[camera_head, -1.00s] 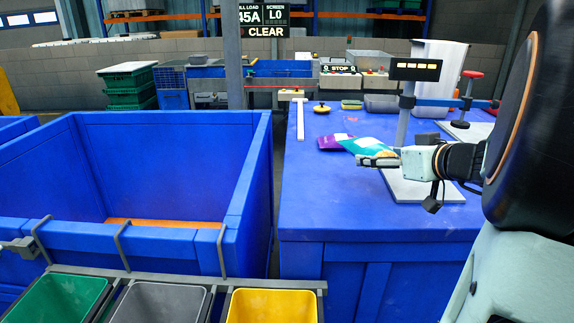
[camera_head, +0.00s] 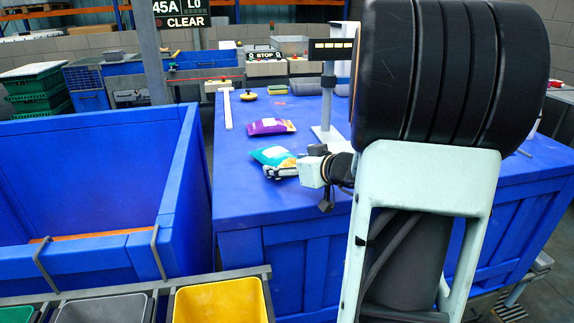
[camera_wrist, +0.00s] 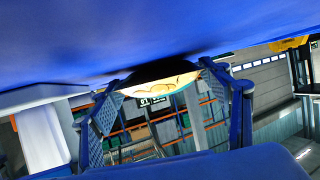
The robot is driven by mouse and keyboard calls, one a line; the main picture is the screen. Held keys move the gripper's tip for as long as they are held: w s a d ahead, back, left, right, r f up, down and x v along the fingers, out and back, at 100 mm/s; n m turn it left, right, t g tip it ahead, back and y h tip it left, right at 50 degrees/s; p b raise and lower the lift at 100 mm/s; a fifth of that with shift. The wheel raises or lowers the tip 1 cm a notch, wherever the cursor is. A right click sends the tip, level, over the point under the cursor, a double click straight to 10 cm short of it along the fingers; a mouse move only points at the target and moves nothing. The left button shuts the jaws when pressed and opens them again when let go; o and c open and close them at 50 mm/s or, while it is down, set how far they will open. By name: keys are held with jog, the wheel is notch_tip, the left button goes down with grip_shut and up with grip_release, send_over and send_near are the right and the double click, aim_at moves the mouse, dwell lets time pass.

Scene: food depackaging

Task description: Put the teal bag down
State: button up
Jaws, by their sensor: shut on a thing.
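The teal bag (camera_head: 271,156) has a white patch and an orange-yellow lower part. It is near the front left part of the blue table (camera_head: 240,194). My gripper (camera_head: 281,172) reaches in from the right, low over the tabletop, and is shut on the bag's near end. In the wrist view, my gripper's two fingers (camera_wrist: 168,100) stand on either side of the bag's pale yellow end (camera_wrist: 160,88). The blue surface is very close there. I cannot tell whether the bag touches the table.
A purple bag (camera_head: 268,127) lies farther back on the table. A grey scale with a post (camera_head: 328,100) stands right of it. A large blue bin (camera_head: 100,165) is to the left. Yellow (camera_head: 221,303) and grey bins stand in front. My arm hides the table's right part.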

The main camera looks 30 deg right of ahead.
jog(key=shift+f+b, duration=0.15)
jog(key=shift+b, duration=0.15)
jog(key=o, duration=1.2)
jog(key=shift+o, duration=0.2)
jog(key=shift+r+p, duration=0.35)
jog(key=shift+p, duration=0.1)
jog(key=v, duration=1.2)
jog(key=shift+f, duration=0.15)
